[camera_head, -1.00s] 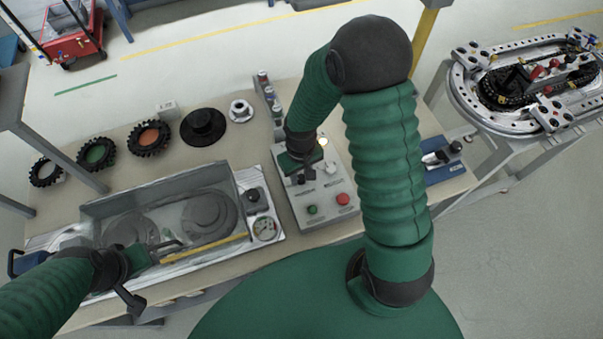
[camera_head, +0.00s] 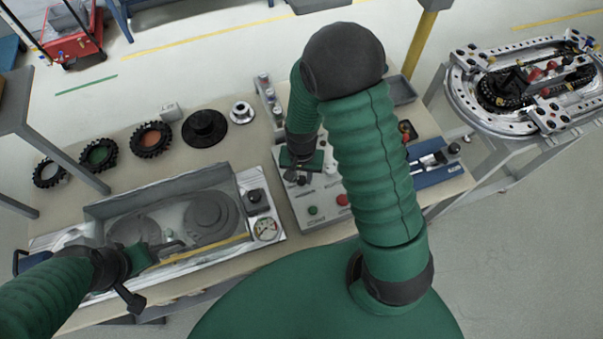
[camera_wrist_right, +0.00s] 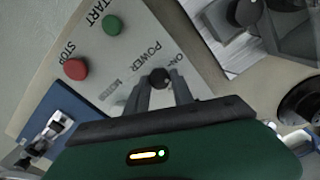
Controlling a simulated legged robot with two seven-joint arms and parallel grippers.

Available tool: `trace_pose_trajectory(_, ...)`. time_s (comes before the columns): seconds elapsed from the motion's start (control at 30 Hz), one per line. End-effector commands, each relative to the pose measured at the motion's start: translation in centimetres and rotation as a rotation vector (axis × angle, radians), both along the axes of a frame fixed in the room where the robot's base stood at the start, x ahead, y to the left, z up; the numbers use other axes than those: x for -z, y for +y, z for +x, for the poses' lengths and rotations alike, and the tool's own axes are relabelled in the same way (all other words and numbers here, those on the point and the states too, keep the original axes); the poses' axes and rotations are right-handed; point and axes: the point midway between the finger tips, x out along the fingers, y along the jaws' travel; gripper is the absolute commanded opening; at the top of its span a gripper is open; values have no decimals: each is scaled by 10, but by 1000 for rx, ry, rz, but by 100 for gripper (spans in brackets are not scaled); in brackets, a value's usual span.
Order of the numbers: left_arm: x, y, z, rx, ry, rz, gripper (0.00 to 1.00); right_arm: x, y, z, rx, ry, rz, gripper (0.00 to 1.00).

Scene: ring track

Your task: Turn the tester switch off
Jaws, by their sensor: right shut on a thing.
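The tester's control box (camera_head: 328,213) stands on the bench in front of me, with a green START button (camera_head: 313,210) and a red STOP button (camera_head: 343,200) on its top. In the right wrist view the black power switch knob (camera_wrist_right: 159,78) sits by the POWER and ON lettering. My right gripper (camera_wrist_right: 165,90) is shut on this knob, with a finger on each side. In the head view the right gripper (camera_head: 297,178) is over the far left part of the box and hides the knob. My left gripper (camera_head: 165,245) is over the clear-walled tank; its fingers are too small to judge.
A blue fixture (camera_head: 436,165) is at right. A ring track (camera_head: 463,100) stands beyond.

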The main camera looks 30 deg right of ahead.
Motion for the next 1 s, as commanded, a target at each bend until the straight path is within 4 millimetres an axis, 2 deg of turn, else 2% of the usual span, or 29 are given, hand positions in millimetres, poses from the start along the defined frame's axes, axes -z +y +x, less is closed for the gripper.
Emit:
trace_pose_trajectory(0.6, -30, 0, 0, 0, 0, 0, 36, -1, 0, -2, 580, 6, 0, 0)
trace_pose_trajectory(1.0, -43, 0, 0, 0, 0, 0, 36, -1, 0, -2, 854, 5, 0, 0)
